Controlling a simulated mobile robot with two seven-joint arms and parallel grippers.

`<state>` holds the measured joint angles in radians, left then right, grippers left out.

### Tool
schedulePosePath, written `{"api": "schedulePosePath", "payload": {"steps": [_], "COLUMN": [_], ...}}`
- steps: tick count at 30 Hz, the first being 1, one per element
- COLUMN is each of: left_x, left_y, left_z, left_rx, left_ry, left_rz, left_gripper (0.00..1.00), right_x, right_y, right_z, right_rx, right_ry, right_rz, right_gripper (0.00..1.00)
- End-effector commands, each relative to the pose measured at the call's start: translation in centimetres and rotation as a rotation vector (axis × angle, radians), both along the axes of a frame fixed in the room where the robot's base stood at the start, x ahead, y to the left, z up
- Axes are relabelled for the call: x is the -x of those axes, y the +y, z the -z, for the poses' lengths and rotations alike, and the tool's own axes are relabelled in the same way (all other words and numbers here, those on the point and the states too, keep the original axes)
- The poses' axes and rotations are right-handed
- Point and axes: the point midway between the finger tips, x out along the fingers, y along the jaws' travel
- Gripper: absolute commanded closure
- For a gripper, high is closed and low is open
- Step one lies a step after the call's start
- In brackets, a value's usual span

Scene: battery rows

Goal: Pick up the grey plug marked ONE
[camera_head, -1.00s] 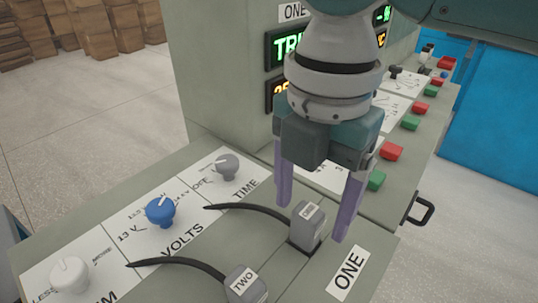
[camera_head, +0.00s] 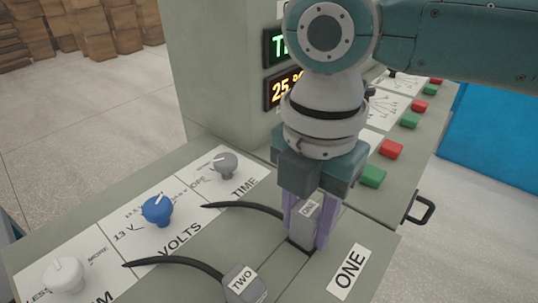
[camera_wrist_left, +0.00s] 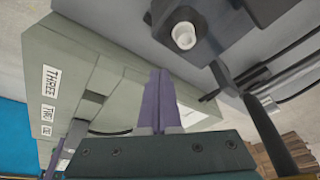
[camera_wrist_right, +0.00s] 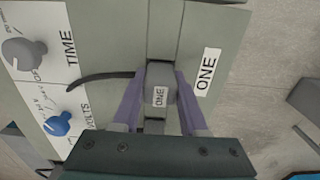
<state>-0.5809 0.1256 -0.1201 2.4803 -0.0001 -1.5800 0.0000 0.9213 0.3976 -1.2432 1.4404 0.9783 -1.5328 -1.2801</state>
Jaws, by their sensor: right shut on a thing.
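The grey plug marked ONE (camera_head: 309,209) stands upright at its dark socket on the console top, with a black cable running left from it. My right gripper (camera_head: 306,222) is above it, pointing down, with its purple fingers shut on its two sides. In the right wrist view the plug's ONE label (camera_wrist_right: 160,97) shows between the fingers (camera_wrist_right: 161,80). The plug's lower end is hidden, so I cannot tell if it is seated. My left gripper (camera_wrist_left: 161,90) shows in the left wrist view with its fingers together and nothing between them.
A grey plug marked TWO (camera_head: 243,283) with its own cable is at the near left. White, blue (camera_head: 158,210) and grey (camera_head: 224,165) knobs line the left panel. Red and green buttons (camera_head: 373,176) lie behind my right gripper. A black handle (camera_head: 421,209) sticks out at the right edge.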

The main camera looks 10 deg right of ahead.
Motion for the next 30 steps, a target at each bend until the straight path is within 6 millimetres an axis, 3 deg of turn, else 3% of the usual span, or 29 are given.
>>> {"api": "schedulePosePath", "payload": {"steps": [1, 6, 20, 26, 30], "left_x": [0.0, 0.0, 0.0, 0.0, 0.0], "left_y": [0.0, -0.1, -0.3, -0.2, -0.1], "left_z": [0.0, 0.0, -0.1, -0.7, -1.3], "left_rx": [0.000, 0.004, 0.010, 0.010, 0.006], "left_ry": [0.000, 0.000, -0.001, -0.001, 0.000], "left_rz": [-0.001, -0.003, -0.007, -0.006, -0.004], "left_gripper": [1.00, 1.00, 1.00, 1.00, 1.00], "right_x": [0.0, 0.0, 0.0, -0.1, -0.2], "right_y": [0.0, 0.0, 0.0, 0.0, 0.0], "right_z": [0.0, 0.0, -0.3, -2.6, -5.7], "right_rx": [0.000, 0.000, 0.000, -0.001, -0.003], "right_ry": [0.000, 0.000, 0.000, -0.003, -0.005], "right_rz": [0.000, 0.000, 0.000, 0.000, -0.001], "right_gripper": [0.80, 0.99, 1.00, 1.00, 1.00]}}
